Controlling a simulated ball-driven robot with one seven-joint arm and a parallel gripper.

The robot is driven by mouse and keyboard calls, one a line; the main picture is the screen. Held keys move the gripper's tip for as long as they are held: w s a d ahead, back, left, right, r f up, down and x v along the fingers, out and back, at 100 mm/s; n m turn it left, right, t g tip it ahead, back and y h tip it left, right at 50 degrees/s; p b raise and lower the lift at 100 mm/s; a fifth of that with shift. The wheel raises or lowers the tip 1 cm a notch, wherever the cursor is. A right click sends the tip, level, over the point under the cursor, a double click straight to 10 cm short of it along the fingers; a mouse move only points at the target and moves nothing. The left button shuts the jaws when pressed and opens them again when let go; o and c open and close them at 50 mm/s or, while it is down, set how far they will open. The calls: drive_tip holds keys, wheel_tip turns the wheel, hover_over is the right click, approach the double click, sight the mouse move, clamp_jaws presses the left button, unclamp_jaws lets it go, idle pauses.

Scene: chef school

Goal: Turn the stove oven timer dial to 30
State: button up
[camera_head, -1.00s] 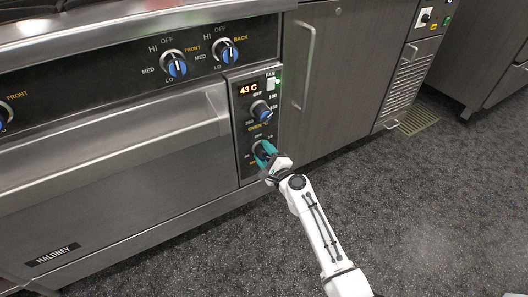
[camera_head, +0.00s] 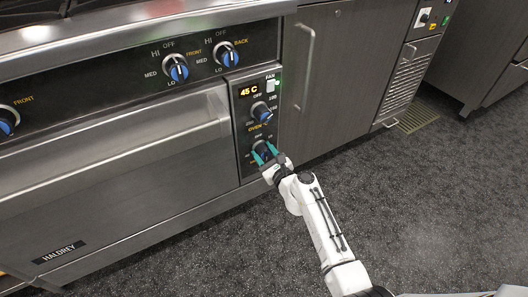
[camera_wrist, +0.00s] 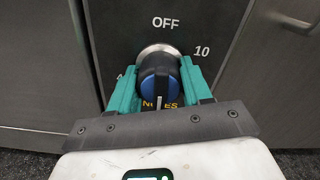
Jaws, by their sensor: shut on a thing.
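The oven timer dial (camera_wrist: 158,82) is a black knob with a blue face on the stove's lower control panel. In the wrist view OFF is above it, 10 is at upper right and a partly covered 4 is at left. Its white pointer mark points straight down. Lettering below the knob is partly covered, and any number there is hidden. My gripper (camera_wrist: 160,84) has one teal finger on each side of the knob and is shut on it. In the head view my gripper (camera_head: 264,152) is at the panel's lower part and covers much of the dial.
Just above is the oven temperature knob (camera_head: 261,111), under an orange display (camera_head: 249,91) reading 45 C. The oven door handle (camera_head: 120,152) is left of the panel. A cabinet door (camera_head: 330,80) is at right. The floor (camera_head: 430,190) at right is clear.

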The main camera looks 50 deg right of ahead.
drive_tip(key=shift+a+f, duration=0.1)
drive_tip(key=shift+a, duration=0.05)
idle(0.4)
drive_tip(key=o, duration=1.1)
drive_tip(key=shift+c, duration=0.2)
drive_tip(key=shift+s, duration=0.1)
drive_tip(key=p+v, duration=0.1)
drive_tip(key=v, duration=0.9)
drive_tip(key=shift+s, duration=0.3)
